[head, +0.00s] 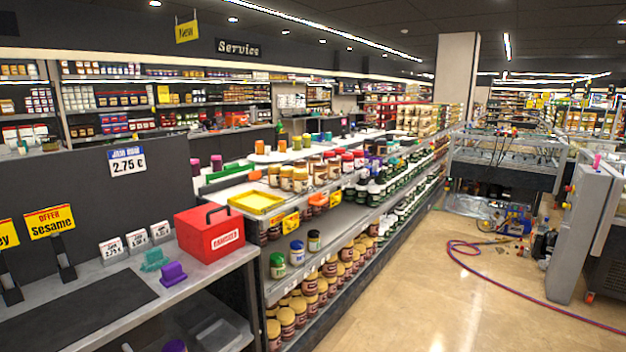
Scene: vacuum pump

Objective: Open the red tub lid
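A red box-shaped tub (198,239) stands on the grey counter at the left of centre in the head view. It has a white label with red lettering on its front. Its red lid (205,219) lies flat on top and looks shut. A black handle (217,209) stands up at the lid. Neither of my grippers shows in the head view.
Purple (173,272) and teal (154,260) objects and small price cards (137,239) sit on the counter left of the tub. A shelf of jars (300,270) stands right of it. A hose (478,270) lies on the otherwise mostly clear aisle floor.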

